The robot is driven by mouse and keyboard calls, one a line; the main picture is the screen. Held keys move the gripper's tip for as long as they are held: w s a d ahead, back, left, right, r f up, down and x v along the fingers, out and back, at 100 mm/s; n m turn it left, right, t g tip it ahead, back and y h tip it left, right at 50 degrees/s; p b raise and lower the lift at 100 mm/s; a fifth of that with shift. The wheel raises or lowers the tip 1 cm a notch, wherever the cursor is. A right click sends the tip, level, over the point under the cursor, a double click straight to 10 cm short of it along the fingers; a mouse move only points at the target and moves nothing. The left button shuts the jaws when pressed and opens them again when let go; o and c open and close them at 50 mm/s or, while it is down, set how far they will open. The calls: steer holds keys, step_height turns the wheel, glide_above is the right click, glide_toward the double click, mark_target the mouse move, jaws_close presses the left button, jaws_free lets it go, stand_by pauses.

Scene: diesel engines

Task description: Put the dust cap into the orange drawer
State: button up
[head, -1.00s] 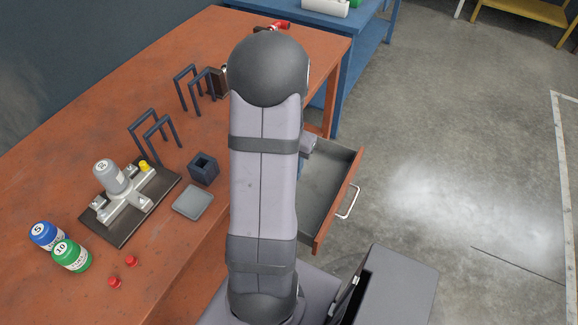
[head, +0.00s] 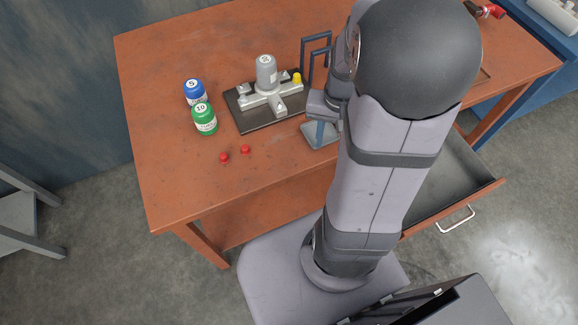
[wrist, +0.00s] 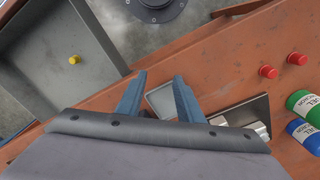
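The orange drawer (head: 498,184) is open at the table's front right. In the wrist view a small yellow cap (wrist: 75,59) lies on the grey drawer floor (wrist: 55,78); my arm hides that spot in the head view. Another yellow cap (head: 297,77) is on the grey metal fixture (head: 262,98). Two red caps (head: 224,158) (head: 245,149) sit on the table. Which one is the dust cap, I cannot tell by looks. My gripper (wrist: 159,76) is open and empty, above the table's front near the grey square pad (wrist: 160,98). The head view shows it partly (head: 321,128).
A green bottle (head: 205,120) and a blue bottle (head: 194,92) stand left of the fixture. Dark upright frames (head: 316,42) stand behind the pad, partly hidden by my arm.

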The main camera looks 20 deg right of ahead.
steer(key=s+a+n, duration=0.3)
steer(key=a+n, duration=0.4)
steer(key=a, duration=0.6)
steer(key=shift+s+r, duration=0.25)
steer(key=shift+r, duration=0.1)
steer(key=shift+a, duration=0.1)
